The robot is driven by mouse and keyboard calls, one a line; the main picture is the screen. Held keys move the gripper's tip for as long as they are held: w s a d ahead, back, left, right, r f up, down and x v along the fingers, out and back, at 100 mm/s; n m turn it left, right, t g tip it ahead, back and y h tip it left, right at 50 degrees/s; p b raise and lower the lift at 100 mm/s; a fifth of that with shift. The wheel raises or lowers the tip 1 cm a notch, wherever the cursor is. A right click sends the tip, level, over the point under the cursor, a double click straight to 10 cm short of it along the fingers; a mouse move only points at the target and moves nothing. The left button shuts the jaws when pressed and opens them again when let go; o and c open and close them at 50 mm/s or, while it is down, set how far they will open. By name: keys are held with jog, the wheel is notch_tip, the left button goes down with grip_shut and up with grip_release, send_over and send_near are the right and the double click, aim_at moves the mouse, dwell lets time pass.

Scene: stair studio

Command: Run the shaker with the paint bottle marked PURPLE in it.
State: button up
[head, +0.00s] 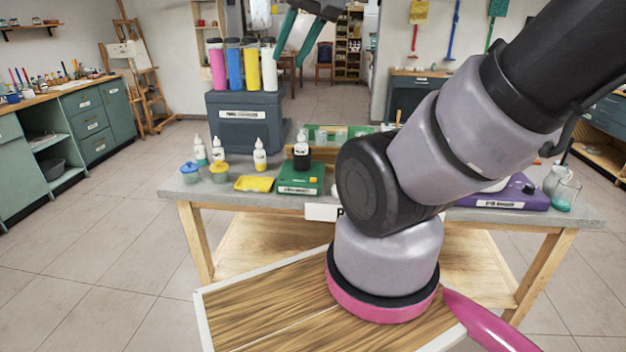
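A green box-shaped device (300,186) with a small label stands on the grey worktable (350,208). It looks like the shaker. A white nozzle bottle (302,136) stands upright in the black holder (301,158) on top of it. To its left are more white nozzle bottles, one with a yellow band (260,158) and two with greenish bands (200,154), (218,152). All bottle labels are too small to read, so I cannot tell which is marked PURPLE. My gripper (288,60) is raised high above the table, its teal fingers apart with nothing visible between them.
A yellow tray (254,184) and small jars (190,174) stand near the front left. My arm hides the table's middle.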

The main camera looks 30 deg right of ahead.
grip_shut()
dwell(1.4)
